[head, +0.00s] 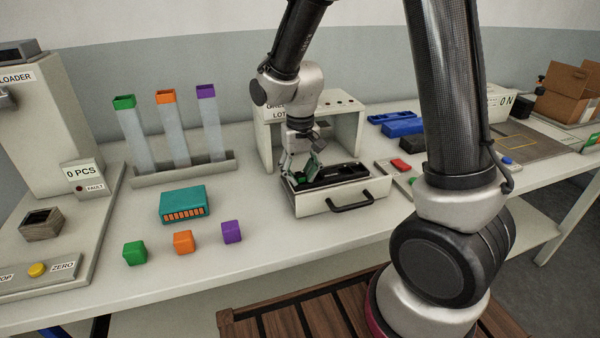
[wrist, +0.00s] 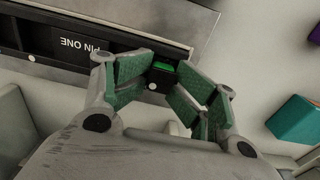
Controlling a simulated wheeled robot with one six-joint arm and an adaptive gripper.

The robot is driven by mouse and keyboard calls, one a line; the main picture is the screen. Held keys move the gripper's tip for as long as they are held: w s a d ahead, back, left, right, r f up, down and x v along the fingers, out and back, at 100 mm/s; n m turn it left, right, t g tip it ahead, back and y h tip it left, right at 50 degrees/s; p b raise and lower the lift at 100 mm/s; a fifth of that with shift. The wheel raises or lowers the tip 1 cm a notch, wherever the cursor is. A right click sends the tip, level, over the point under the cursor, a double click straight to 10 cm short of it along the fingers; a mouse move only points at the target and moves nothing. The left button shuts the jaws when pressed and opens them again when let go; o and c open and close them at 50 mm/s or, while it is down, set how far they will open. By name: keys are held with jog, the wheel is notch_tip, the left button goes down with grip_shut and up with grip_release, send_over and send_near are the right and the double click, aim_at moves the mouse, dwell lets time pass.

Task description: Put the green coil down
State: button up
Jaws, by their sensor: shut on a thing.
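My gripper (head: 308,164) reaches down over the open drawer (head: 345,202) in the head view. In the wrist view its green-padded fingers (wrist: 165,75) are shut on the green coil (wrist: 163,67), a small piece with a bright green top. The fingers hide most of the coil, and I cannot tell whether it touches the drawer. The drawer holds a black insert (head: 338,173), marked "PIN ONE" in the wrist view (wrist: 90,46). The drawer stands out from a pale housing (head: 350,128) with a partly hidden label.
A teal box (head: 184,204) and green (head: 134,252), orange (head: 183,242) and purple (head: 231,232) cubes lie left of the drawer. Three tubes in a rack (head: 185,168) stand behind them. Blue trays (head: 402,127) and a panel with a red button (head: 401,165) lie right.

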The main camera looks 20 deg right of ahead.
aim_at(300, 172)
notch_tip(300, 172, up, 12)
jog(key=s+d+r+t, duration=0.2)
jog(key=s+d+r, duration=0.2)
jog(key=s+d, duration=0.3)
jog(key=s+d+r+t, duration=0.2)
jog(key=s+d+r, duration=0.2)
jog(key=s+d, duration=0.4)
jog(key=s, duration=0.4)
